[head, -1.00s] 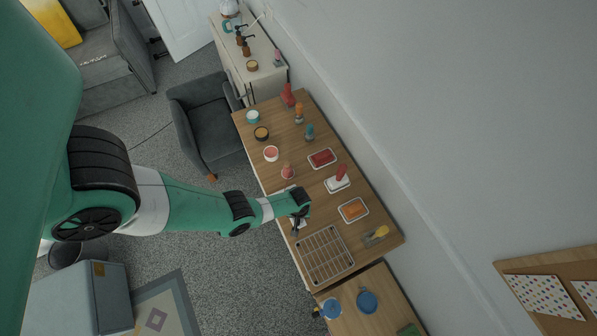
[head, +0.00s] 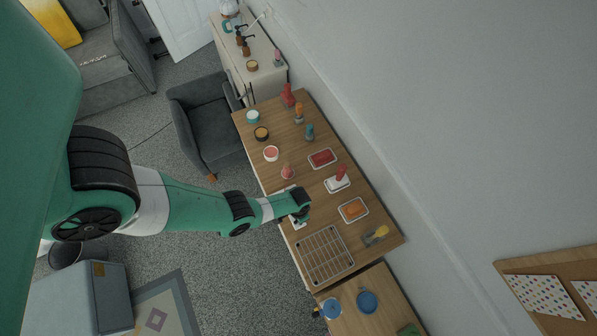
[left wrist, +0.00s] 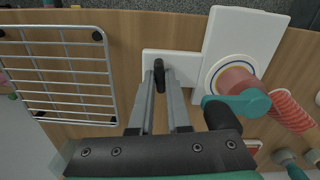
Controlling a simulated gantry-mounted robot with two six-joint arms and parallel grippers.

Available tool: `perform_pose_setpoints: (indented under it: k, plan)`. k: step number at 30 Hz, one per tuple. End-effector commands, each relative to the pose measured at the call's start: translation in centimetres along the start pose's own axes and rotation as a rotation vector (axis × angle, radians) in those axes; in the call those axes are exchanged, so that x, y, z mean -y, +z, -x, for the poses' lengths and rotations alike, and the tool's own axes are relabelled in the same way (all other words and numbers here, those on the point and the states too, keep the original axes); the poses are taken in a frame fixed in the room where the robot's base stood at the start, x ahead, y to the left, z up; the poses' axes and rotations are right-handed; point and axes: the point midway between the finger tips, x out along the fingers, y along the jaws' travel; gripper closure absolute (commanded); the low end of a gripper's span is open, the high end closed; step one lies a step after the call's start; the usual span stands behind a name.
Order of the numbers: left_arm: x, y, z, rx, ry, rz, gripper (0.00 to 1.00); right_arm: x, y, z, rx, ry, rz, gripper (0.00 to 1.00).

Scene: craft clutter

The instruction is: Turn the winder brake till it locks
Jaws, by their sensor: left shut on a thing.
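The winder has a flat white base (left wrist: 225,45) with a narrow white arm and a pink-red round part (left wrist: 238,80) ringed in blue and yellow. A teal crank-like piece (left wrist: 250,102) with a dark knob lies over its near side. A small dark brake lever (left wrist: 158,72) stands on the narrow arm. My left gripper (left wrist: 160,80) is shut on this lever, the two grey fingers at its sides. In the head view my left gripper (head: 304,218) is over the white base at the table's front edge and hides much of the winder. Whether the lever is locked cannot be told.
A wire rack (head: 325,255) lies close beside the winder, also at the left in the wrist view (left wrist: 60,70). Trays (head: 353,210) and a pink-red item (head: 287,172) stand nearby on the wooden table. A second table with blue items (head: 367,301) adjoins.

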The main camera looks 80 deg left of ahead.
Motion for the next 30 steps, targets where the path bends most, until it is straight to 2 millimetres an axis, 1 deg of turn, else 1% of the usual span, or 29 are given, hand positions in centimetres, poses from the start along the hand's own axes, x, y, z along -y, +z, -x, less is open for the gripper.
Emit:
perform_pose_setpoints:
  k: [3, 10, 26, 27, 29, 30]
  plan:
    - [0.01, 0.02, -0.03, 0.0, 0.0, -0.067, 1.0, 0.0, 0.01, 0.01, 0.0, 0.0, 0.0, 0.33]
    - [0.01, 0.02, -0.03, 0.0, 0.0, -0.148, 1.0, 0.0, 0.01, 0.01, 0.0, 0.0, 0.0, 0.33]
    - [0.01, 0.02, -0.04, 0.0, -0.001, -0.174, 1.0, 0.0, 0.01, 0.01, 0.0, 0.0, 0.0, 0.33]
    - [0.01, 0.02, -0.04, 0.0, -0.001, -0.173, 0.8, 0.0, 0.01, 0.01, 0.0, 0.0, 0.0, 0.33]
    - [0.01, 0.03, -0.04, 0.0, 0.0, -0.173, 0.69, 0.0, 0.01, 0.01, 0.0, 0.0, 0.0, 0.33]
    - [0.01, 0.03, -0.03, 0.0, 0.0, -0.173, 0.62, 0.0, 0.01, 0.01, 0.0, 0.0, 0.0, 0.33]
